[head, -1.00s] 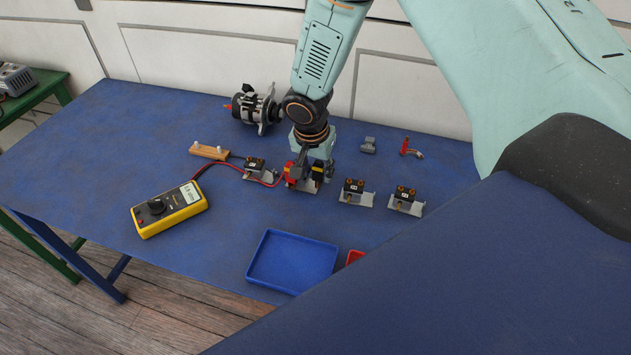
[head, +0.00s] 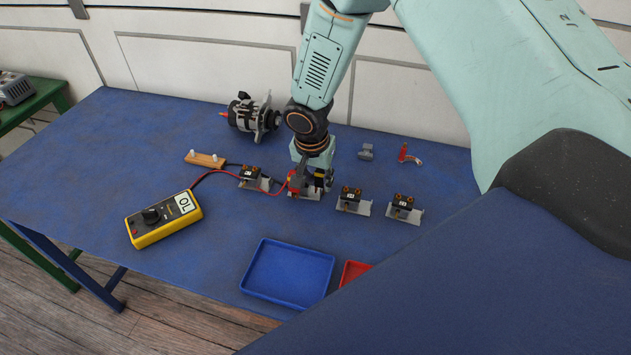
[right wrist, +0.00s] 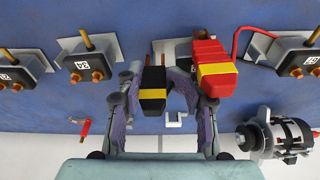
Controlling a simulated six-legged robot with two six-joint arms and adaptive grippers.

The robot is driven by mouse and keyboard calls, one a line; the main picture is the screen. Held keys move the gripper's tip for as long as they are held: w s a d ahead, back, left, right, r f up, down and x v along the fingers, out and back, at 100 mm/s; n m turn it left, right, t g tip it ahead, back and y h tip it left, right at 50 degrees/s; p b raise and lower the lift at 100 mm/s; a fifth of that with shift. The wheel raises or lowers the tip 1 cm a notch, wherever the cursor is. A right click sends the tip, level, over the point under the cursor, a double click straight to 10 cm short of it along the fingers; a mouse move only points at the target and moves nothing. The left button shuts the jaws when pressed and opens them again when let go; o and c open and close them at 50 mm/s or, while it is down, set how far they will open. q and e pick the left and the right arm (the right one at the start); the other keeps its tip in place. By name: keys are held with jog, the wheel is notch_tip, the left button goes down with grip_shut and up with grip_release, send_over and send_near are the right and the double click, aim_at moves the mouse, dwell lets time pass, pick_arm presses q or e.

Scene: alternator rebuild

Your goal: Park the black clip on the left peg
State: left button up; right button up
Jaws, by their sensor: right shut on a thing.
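The black clip with a yellow band (right wrist: 153,88) is between the fingers of my right gripper (right wrist: 158,72), which is shut on it. In the head view the black clip (head: 319,181) is just above a unit (head: 303,195) in the row, at the gripper (head: 311,178). The red clip (right wrist: 213,70) sits beside the gripper at the same unit; it also shows in the head view (head: 293,182). The wooden block (head: 205,160) with two white pegs stands to the left; its left peg (head: 193,153) looks bare. My left gripper is out of view.
The yellow multimeter (head: 164,218) reads OL. Similar black units (head: 250,174), (head: 352,197), (head: 403,205) flank the gripper. Behind are the alternator (head: 252,117), a grey part (head: 366,152) and a red part (head: 408,154). Blue (head: 289,272) and red (head: 352,272) trays lie in front.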

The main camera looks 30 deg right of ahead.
aim_at(316, 169)
jog(key=shift+w+a, duration=0.1)
jog(key=shift+a, duration=0.05)
jog(key=shift+r+p, duration=1.05)
jog(key=shift+r, duration=1)
